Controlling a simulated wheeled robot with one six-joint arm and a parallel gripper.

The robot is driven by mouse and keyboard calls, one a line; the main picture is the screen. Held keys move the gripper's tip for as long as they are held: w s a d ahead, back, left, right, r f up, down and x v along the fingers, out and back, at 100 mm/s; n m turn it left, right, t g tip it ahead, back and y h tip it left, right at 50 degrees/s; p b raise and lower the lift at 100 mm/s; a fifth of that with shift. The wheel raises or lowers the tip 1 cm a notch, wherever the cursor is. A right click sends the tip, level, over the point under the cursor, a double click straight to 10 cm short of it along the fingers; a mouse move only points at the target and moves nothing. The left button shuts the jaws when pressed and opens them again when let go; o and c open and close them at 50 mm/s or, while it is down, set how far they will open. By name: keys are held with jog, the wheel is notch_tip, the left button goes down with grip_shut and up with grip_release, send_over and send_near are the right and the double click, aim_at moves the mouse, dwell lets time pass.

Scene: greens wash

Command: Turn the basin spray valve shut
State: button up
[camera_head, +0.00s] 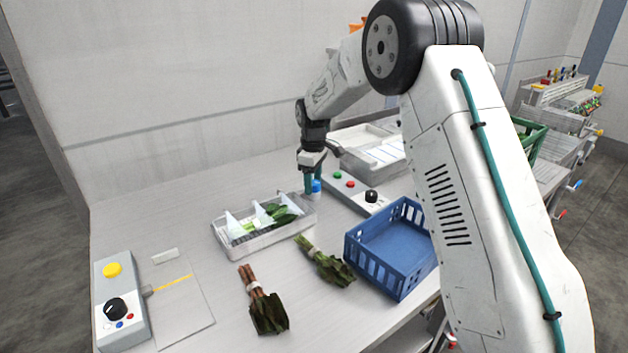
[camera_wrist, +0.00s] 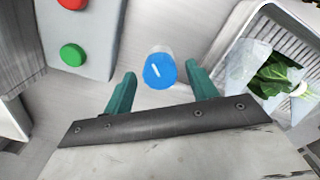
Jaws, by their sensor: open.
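A blue round cap with a white mark (camera_wrist: 160,71) tops a short pale body in the wrist view; it looks like the spray valve's knob, though no label shows. In the head view it is a small blue piece (camera_head: 316,187) on the worktop, behind the greens tray. My gripper (camera_wrist: 160,76) is open, its teal fingers pointing down, one on each side of the cap with a gap to both. In the head view my gripper (camera_head: 311,181) partly hides the cap. I cannot tell how far the fingertips are above it.
A control box with red and green buttons (camera_wrist: 73,55) stands close by. A white tray (camera_head: 262,242) holds greens. A blue crate (camera_head: 399,287), two bunches of greens (camera_head: 263,303) (camera_head: 324,262) and another control box (camera_head: 121,285) stand or lie on the worktop.

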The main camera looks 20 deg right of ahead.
jog(key=shift+c, duration=0.3)
jog(key=c, duration=0.9)
jog(key=shift+d, duration=0.1)
